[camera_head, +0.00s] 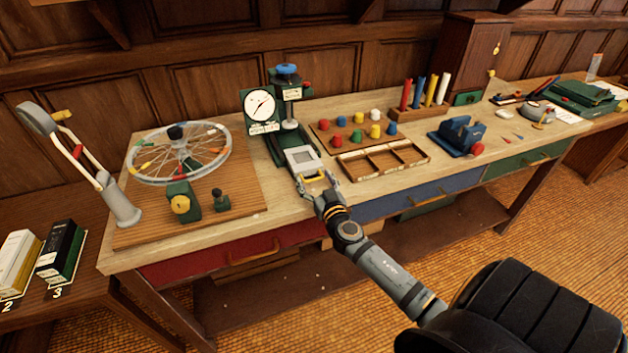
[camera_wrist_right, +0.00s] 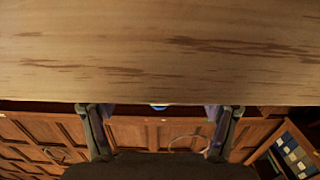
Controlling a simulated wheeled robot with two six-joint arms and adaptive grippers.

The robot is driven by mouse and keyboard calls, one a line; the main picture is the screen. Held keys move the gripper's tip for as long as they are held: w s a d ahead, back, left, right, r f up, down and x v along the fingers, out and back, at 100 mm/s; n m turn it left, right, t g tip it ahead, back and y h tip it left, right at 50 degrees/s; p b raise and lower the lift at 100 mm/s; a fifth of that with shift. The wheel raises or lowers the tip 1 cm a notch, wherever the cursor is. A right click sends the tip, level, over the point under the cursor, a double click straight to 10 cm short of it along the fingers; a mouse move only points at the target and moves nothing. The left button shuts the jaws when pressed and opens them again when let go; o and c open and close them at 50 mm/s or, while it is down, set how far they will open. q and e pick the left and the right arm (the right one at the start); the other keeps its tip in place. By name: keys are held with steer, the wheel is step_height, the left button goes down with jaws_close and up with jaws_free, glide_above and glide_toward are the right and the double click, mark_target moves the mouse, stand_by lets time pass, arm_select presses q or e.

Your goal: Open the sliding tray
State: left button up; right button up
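A green press-like device (camera_head: 288,120) with a blue top knob stands at the back middle of the bench. A pale grey sliding tray (camera_head: 302,157) with a dark window sticks out at its front, and a yellow handle (camera_head: 314,176) is at the tray's near end. My right gripper (camera_head: 318,184) is right at the handle in the head view; I cannot tell whether it touches it. In the right wrist view its two fingers (camera_wrist_right: 160,115) are spread wide with nothing clearly held between them; the tray cannot be made out there. My left gripper is not in view.
A dial gauge (camera_head: 260,106) stands beside the device. A spoked wheel (camera_head: 179,153) on a board is to the left. A peg board (camera_head: 357,131) and a shallow wooden tray (camera_head: 383,159) are to the right. Red (camera_head: 210,258) and blue (camera_head: 385,203) drawers are below.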

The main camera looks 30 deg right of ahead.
steer(key=shift+s, duration=0.1)
steer(key=v, duration=1.1)
steer(key=shift+s, duration=0.4)
steer(key=s+d+f+g, duration=0.2)
steer(key=s+f+g, duration=0.15)
steer(key=f, duration=0.75)
steer(key=s+d+f+n+g, duration=0.1)
steer(key=s+d+f+g, duration=0.2)
steer(key=f, duration=0.9)
steer(key=s+d+f+g, duration=0.1)
steer(key=s+f+g, duration=0.3)
steer(key=f, duration=0.7)
steer(key=s+a+f+g+y, duration=0.1)
steer(key=s+a+f+g, duration=0.1)
steer(key=s+a+f, duration=0.2)
steer(key=s+a+f+n+g+y, duration=0.1)
steer(key=s+a+f, duration=0.3)
steer(key=s+f, duration=0.4)
steer(key=s+a+f+n+g+y, duration=0.1)
steer(key=s+a+f, duration=0.3)
steer(key=s, duration=0.9)
step_height(320, 180, down, 2)
steer(key=shift+f+g+y+p, duration=0.15)
steer(key=shift+g+y+p, duration=0.2)
steer(key=shift+g, duration=0.5)
steer(key=shift+c, duration=0.3)
